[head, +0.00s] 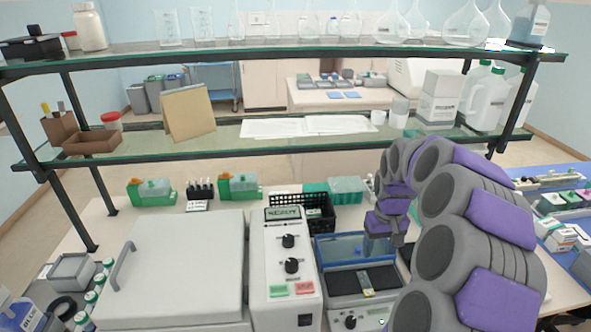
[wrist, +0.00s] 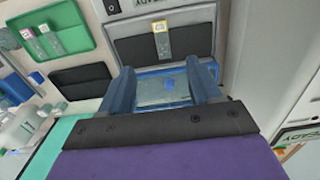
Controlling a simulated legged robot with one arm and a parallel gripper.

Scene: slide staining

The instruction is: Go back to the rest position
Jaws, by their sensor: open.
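My gripper (wrist: 163,75) is open in the wrist view, with its two blue-grey fingers spread and nothing held between them. In the head view my gripper (head: 378,246) is at the end of the purple and grey arm, over a device with a blue-rimmed basin and a black plate (head: 348,281). A glass slide with a yellow label (wrist: 161,38) lies on the black plate, beyond my fingertips. The blue-rimmed basin (wrist: 163,90) shows between and below the fingers. My arm hides part of the bench to the right.
A white control box (head: 283,262) with knobs and a large lidded machine (head: 180,262) stand to the left. A glass shelf (head: 280,145) with bottles and papers spans behind the arm. A green tray with slides (wrist: 50,36) lies beside the device in the wrist view.

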